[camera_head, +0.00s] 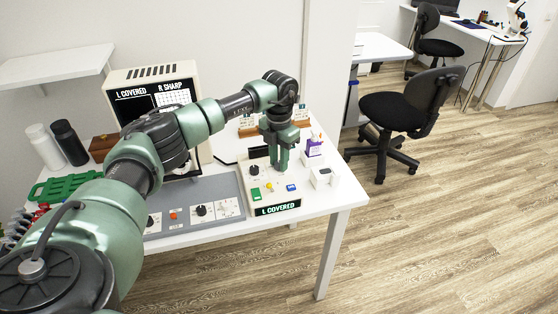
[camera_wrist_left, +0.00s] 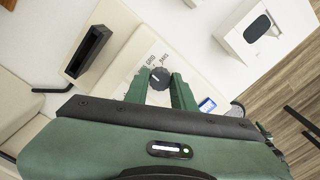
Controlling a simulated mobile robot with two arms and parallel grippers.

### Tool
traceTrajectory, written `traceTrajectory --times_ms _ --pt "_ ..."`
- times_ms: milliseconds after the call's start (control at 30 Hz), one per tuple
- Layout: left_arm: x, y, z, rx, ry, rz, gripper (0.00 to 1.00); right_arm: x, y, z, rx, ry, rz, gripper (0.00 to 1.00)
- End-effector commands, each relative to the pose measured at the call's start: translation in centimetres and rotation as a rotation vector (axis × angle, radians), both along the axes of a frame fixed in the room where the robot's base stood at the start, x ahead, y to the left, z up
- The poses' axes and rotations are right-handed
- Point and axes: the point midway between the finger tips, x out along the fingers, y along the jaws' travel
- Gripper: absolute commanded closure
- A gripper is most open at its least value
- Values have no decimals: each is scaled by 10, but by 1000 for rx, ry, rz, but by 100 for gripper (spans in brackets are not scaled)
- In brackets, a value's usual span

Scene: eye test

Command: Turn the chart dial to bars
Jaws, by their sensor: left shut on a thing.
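The chart dial (camera_wrist_left: 160,78) is a dark round knob with a light pointer mark. It sits on a cream control box (camera_head: 272,206), with small printed labels beside it. My left gripper (camera_wrist_left: 160,88) has one finger on each side of the dial and is shut on it. In the head view my left gripper (camera_head: 281,168) points down at the box and hides the dial. The pointer's exact setting is too small to read. The monitor (camera_head: 150,76) reads "L COVERED" and "R SHARP"; a grid shows on its right part. My right gripper is not in view.
The box also carries a black knob (camera_head: 254,171), a green button (camera_head: 256,194), a blue button (camera_head: 291,187) and a dark slot piece (camera_wrist_left: 88,51). A grey panel (camera_head: 178,196) lies left.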

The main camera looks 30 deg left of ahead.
Motion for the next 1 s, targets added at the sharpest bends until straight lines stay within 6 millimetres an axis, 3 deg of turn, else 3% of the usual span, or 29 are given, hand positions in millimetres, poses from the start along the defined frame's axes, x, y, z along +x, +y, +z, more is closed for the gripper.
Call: traceTrajectory --times_ms 1000 --pt "2 0 2 -1 -7 -888 100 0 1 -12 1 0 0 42"
